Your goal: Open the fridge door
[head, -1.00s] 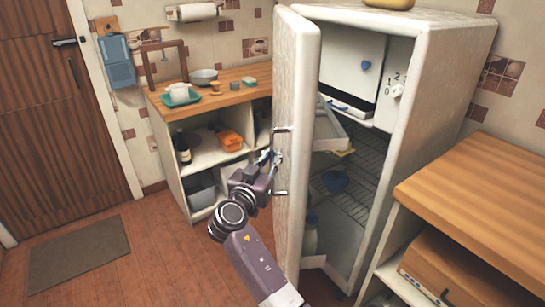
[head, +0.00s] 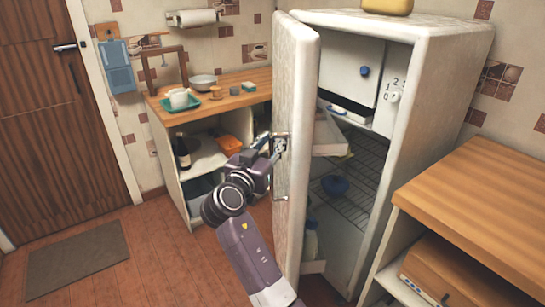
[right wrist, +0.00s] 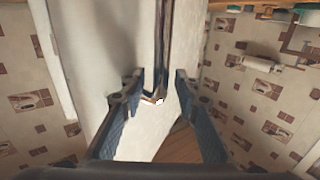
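The white fridge (head: 440,90) stands at the right of centre in the head view. Its door (head: 298,90) is swung wide open, and the shelves inside show. The metal door handle (head: 280,196) is on the door's outer face; it also shows in the right wrist view (right wrist: 161,50). My right gripper (head: 268,146) is at the handle's upper part. In the right wrist view its two fingers (right wrist: 158,88) are spread, with the handle's end between or just beyond them and gaps at both sides. My left gripper is not in view.
A wooden-topped counter (head: 235,99) with dishes stands behind the door at the left. Another wooden counter (head: 480,200) is close at the front right. A brown door (head: 60,110) and a dark mat (head: 78,260) are at the left, with free floor between.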

